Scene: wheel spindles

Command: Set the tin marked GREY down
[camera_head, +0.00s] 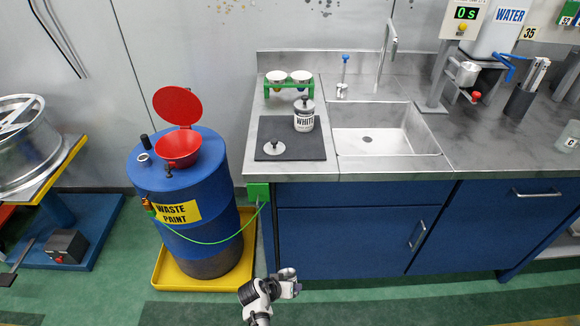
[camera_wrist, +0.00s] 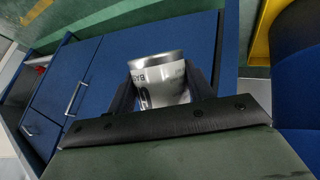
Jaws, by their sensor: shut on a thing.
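My gripper (camera_wrist: 158,95) is shut on a pale tin (camera_wrist: 158,72) with a metal rim, held between its two dark fingers. The tin's print is turned and only partly seen: small letters like "BAS" and part of a large dark mark. I cannot read GREY on it. In the head view my gripper (camera_head: 288,284) is at the bottom centre, in front of the blue cabinet and below counter height. Another tin (camera_head: 304,121), marked WHITE, stands lidded on the dark mat (camera_head: 310,148) on the counter.
A loose lid (camera_head: 273,147) lies on the mat's left. A green rack (camera_head: 288,88) with two cups stands behind it. The sink (camera_head: 380,140) is to the right. A blue waste-paint drum (camera_head: 205,235) with a red funnel stands left. The mat's front middle is bare.

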